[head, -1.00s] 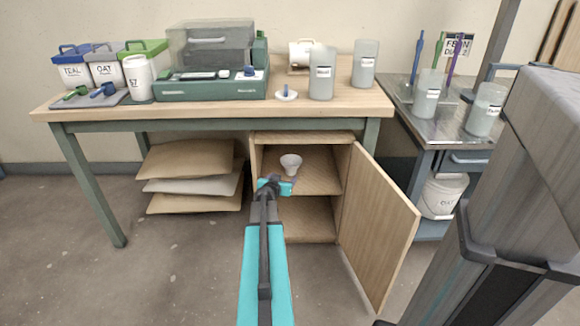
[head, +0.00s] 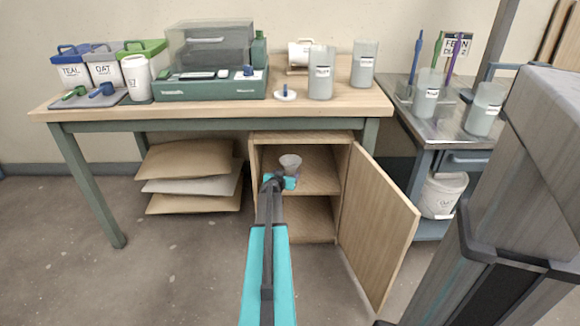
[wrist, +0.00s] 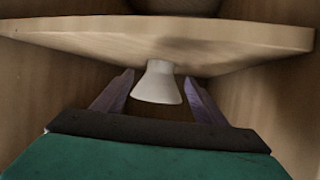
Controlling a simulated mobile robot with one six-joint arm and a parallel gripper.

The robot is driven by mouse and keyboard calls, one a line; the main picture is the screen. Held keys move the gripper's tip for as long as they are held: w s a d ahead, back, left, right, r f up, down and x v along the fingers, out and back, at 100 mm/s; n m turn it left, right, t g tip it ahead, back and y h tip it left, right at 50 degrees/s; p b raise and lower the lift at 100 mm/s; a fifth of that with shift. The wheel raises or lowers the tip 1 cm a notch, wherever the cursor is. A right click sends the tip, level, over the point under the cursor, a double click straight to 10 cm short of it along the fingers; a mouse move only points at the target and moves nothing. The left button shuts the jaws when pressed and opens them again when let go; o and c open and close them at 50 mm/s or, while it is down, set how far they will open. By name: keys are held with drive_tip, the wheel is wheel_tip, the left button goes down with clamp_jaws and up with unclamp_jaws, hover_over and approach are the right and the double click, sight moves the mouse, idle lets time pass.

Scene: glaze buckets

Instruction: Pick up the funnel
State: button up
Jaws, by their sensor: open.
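The white funnel (head: 290,163) stands on the upper shelf (head: 318,182) inside the open cabinet under the table. My gripper (head: 284,180) reaches into the cabinet, just in front of and below the funnel in the head view. In the wrist view the funnel (wrist: 159,84) shows between the two fingers of my open gripper (wrist: 160,95). There is a gap on each side, so the fingers appear not to touch it. The fingers partly hide in the head view.
The cabinet's wooden door (head: 377,225) stands open on the right, and the cabinet walls are close on both sides. The table top (head: 215,111) is above. Several stacked sacks (head: 192,176) lie left of the cabinet.

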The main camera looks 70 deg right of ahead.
sight(289, 171)
drive_tip(key=shift+d, duration=0.1)
idle(0.3)
drive_tip(key=shift+x, duration=2.55)
drive_tip(key=c, duration=1.3)
